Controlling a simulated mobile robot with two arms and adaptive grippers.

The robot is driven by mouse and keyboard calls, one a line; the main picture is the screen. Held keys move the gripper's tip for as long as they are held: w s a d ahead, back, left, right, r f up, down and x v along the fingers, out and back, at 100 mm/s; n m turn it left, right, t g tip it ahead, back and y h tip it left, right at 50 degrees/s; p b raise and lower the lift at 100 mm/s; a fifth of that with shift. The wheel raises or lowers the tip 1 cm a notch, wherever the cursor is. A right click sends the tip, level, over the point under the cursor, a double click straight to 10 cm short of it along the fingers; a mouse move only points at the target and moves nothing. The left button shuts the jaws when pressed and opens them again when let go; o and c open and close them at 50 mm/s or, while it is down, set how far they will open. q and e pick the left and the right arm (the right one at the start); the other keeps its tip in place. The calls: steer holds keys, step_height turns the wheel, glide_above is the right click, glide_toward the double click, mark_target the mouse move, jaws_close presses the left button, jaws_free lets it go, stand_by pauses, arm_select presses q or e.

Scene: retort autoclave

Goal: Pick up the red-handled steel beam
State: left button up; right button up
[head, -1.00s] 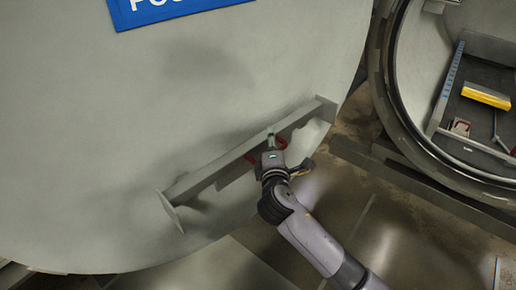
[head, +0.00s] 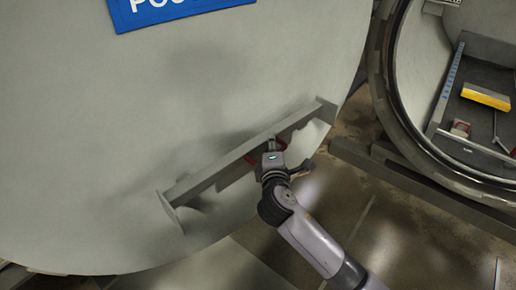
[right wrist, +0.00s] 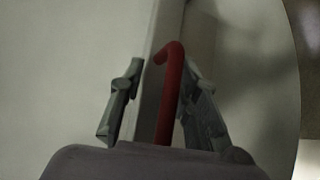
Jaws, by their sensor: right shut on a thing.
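The steel beam (head: 215,175) is a long grey bar with end plates, lying slantwise across the face of a large grey round door (head: 130,130). A red handle (head: 250,157) shows at its middle, partly hidden by my right gripper (head: 270,147). In the right wrist view the red handle (right wrist: 168,95) runs between the two fingers of my right gripper (right wrist: 160,105), in front of the beam (right wrist: 153,75). The right gripper is shut on the handle. My left gripper is in neither view.
A blue sign (head: 170,8) is on the door's upper part. Bare floor (head: 350,215) lies below and to the right of the door.

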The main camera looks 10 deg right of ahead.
steer(key=shift+r, duration=0.1)
jaws_close()
steer(key=shift+w+r, duration=0.1)
steer(key=shift+r, duration=0.1)
steer(key=shift+r, duration=0.1)
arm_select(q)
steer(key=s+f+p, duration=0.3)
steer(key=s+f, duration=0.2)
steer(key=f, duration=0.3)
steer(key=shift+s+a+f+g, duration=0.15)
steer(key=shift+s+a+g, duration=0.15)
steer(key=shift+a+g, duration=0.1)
arm_select(e)
step_height(320, 180, up, 10)
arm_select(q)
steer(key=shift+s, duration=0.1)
